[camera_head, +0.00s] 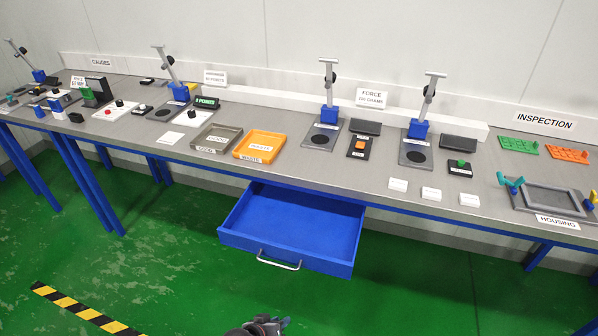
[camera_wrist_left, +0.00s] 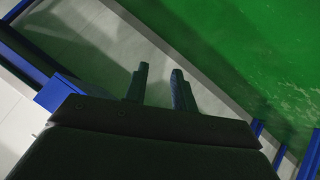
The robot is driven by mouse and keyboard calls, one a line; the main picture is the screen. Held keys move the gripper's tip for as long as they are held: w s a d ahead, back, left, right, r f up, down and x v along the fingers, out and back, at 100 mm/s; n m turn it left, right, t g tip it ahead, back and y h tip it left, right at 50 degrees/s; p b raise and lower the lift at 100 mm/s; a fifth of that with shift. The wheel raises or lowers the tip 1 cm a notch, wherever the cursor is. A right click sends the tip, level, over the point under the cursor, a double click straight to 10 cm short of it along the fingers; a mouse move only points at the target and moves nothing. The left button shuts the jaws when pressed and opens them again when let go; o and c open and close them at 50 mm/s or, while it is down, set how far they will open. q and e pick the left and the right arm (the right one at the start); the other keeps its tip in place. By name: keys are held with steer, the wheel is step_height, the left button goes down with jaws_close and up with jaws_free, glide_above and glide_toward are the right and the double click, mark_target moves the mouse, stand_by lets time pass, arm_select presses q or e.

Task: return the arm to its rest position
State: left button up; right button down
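My left gripper (camera_head: 268,322) shows at the bottom edge of the head view, low over the green floor and well in front of the bench. In the left wrist view its two dark fingers (camera_wrist_left: 160,86) stand apart with a gap between them, and nothing is held. The rest of my left arm is mostly out of the head view. My right gripper is not in view.
A long grey workbench (camera_head: 290,165) runs across the view with gauges, trays and labels on it. A blue drawer (camera_head: 295,222) stands pulled out below its front edge, beyond my left gripper. The green floor (camera_head: 150,250) in front is clear, with a striped tape line (camera_head: 82,309).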

arm_select(q)
steer(key=s+a+g+y, duration=0.2)
steer(key=s+a+g, duration=0.1)
steer(key=s, duration=0.6)
steer(key=s+a+m+g+y, duration=0.1)
steer(key=s+a+g+y, duration=0.2)
steer(key=s+a, duration=0.3)
steer(key=s, duration=0.4)
steer(key=shift+a+r+m, duration=0.3)
steer(key=shift+r, duration=0.05)
